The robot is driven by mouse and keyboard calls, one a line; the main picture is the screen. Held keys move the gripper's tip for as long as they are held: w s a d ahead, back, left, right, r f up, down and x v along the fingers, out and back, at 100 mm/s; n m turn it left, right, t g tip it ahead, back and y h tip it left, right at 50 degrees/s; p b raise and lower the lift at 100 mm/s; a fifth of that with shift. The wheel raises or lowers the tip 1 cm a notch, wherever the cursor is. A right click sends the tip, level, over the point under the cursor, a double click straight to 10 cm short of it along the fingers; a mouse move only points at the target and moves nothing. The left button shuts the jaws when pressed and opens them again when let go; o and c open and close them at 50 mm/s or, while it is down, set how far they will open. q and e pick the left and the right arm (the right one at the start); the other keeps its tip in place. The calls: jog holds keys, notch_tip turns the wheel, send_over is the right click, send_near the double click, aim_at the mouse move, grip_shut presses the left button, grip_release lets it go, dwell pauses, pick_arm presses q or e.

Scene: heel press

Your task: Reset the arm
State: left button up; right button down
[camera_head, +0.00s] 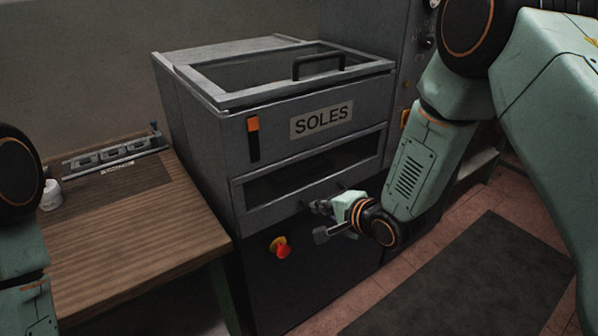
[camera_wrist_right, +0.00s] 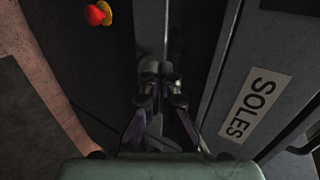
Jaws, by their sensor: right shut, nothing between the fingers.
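My right arm reaches in from the right in the head view. Its gripper (camera_head: 322,222) is low in front of the grey machine labelled SOLES (camera_head: 215,140), near the lower edge of the machine's front slot. In the right wrist view the gripper (camera_wrist_right: 160,85) has its fingers together with nothing seen between them. I cannot tell whether it touches the machine. The SOLES label (camera_wrist_right: 248,105) shows at the right there. My left arm is partly in view at the left edge of the head view, but its gripper is not seen.
A red stop button (camera_head: 282,250) sits on the machine's dark lower front. A wooden table (camera_head: 130,235) at the left bears a grey rack (camera_head: 115,155) and a small white container (camera_head: 50,195). A dark mat (camera_head: 470,285) lies on the tiled floor at the right.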

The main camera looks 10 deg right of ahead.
jog(key=s+d+f+n+g+h+b, duration=0.1)
jog(key=s+f+n+g, duration=0.2)
jog(key=s+f, duration=0.4)
jog(key=s+d+f+n+g+h+b, duration=0.1)
jog(key=s+f+n+g, duration=0.3)
jog(key=s, duration=1.5)
jog(key=s+d+f+n+g+h+b, duration=0.2)
jog(key=s+f+n, duration=0.4)
jog(key=s+f, duration=0.4)
jog(key=s+d+g, duration=0.1)
jog(key=s+g, duration=0.1)
jog(key=s, duration=0.1)
jog(key=shift+s, duration=0.15)
jog(key=shift+d, duration=0.1)
